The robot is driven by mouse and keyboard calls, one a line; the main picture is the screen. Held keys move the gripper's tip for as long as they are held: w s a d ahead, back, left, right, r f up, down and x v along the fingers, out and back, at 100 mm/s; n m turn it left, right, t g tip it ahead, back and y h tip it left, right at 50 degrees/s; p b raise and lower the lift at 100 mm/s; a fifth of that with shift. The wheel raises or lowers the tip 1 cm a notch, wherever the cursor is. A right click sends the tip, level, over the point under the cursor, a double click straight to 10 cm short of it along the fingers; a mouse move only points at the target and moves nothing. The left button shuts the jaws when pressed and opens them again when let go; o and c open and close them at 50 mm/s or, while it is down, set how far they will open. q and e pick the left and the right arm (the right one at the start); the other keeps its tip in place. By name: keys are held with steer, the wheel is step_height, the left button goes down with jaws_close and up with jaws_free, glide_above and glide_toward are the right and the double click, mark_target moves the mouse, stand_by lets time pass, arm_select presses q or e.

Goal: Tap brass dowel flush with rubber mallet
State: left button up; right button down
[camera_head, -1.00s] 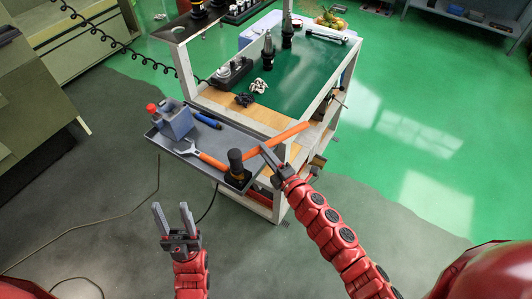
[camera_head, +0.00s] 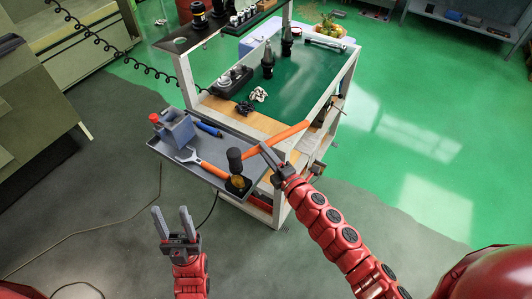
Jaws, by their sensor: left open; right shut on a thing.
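My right gripper (camera_head: 272,160) is shut on the orange handle of the mallet (camera_head: 289,134). The mallet's black head (camera_head: 235,160) stands at the near right corner of the grey side tray (camera_head: 166,152). An amber and black piece (camera_head: 238,184) shows directly below the head; I cannot tell whether it is part of the mallet or whether the two touch. My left gripper (camera_head: 171,212) is open and empty, in front of and below the tray. I cannot make out the brass dowel; a blue-grey block (camera_head: 178,130) with a red-topped part (camera_head: 154,118) stands on the tray.
An adjustable wrench (camera_head: 207,168) with an orange handle and a blue-handled tool (camera_head: 208,128) lie on the tray. The cart's green top (camera_head: 305,85) holds tool holders (camera_head: 267,62), a dark block (camera_head: 232,80) and crumpled cloth (camera_head: 258,94).

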step_height(320, 180, down, 8)
steer(key=b, duration=0.8)
step_height(320, 180, up, 8)
steer(key=p, duration=0.6)
